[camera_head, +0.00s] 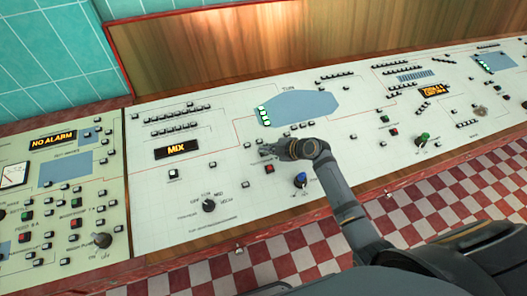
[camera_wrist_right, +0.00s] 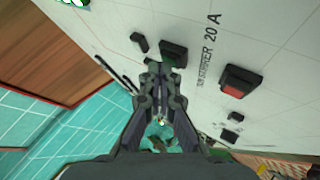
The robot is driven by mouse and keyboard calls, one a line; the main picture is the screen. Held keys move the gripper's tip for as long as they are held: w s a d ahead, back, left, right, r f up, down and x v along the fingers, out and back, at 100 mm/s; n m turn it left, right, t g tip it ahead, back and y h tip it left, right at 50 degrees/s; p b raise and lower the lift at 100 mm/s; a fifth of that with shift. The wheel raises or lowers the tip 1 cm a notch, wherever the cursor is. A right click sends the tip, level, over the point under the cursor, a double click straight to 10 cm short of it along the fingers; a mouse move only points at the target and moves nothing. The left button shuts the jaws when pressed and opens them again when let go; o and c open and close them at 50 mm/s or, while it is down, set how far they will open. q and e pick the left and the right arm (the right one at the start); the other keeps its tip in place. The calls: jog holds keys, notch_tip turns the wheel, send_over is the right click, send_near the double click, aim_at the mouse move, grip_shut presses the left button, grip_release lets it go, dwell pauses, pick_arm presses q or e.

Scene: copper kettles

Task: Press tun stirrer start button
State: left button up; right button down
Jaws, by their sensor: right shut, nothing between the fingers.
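My right gripper (camera_head: 266,151) is shut and empty, low over the white console panel (camera_head: 240,190) below the blue tun shape (camera_head: 300,106). In the right wrist view, its fingertips (camera_wrist_right: 158,68) are beside a black-housed button with a dark green face (camera_wrist_right: 173,53), partly overlapping it; I cannot tell whether they touch. A label ending in "STIRRER 20 A" is printed beside this button. A red button (camera_wrist_right: 239,82) is on the label's other side; it also shows in the head view (camera_head: 268,169). The gripper hides the green button in the head view. My left gripper is not in view.
A small black switch (camera_wrist_right: 139,42) sits close to the fingertips. A blue knob (camera_head: 300,180) stands near my right forearm, and a black rotary knob (camera_head: 208,205) is to the left. The "MIX" display (camera_head: 177,149) is lit. A wooden backboard (camera_head: 220,45) rises behind.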

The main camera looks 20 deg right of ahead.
jog(key=shift+s+r+p, duration=0.15)
jog(key=shift+r+p, duration=0.3)
jog(key=shift+r, duration=0.3)
jog(key=r+p, duration=0.1)
jog(key=r, duration=0.1)
jog(key=s+r+p, duration=0.1)
jog(key=r+p, duration=0.1)
jog(key=r, duration=0.1)
jog(key=shift+p, duration=0.3)
dwell(0.4)
jog(key=shift+f, duration=0.1)
